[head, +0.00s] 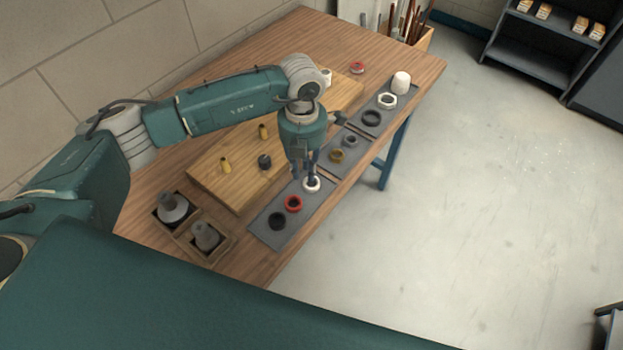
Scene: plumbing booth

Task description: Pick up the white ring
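The white ring (313,187) lies on the nearest dark grey mat (285,233) at the right part of the wooden table. My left gripper (306,176) points down directly above or at the white ring, with its fingertips at the ring's upper edge in the picture. The fingers hide part of the ring. They look close together, and I cannot tell whether they grip it. My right gripper is not in view.
On the same mat, a red ring (293,203) and a black ring (277,221) lie close by. A wooden board (215,185) carries yellow and dark fittings. Two farther mats hold more rings and a white cap (400,82).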

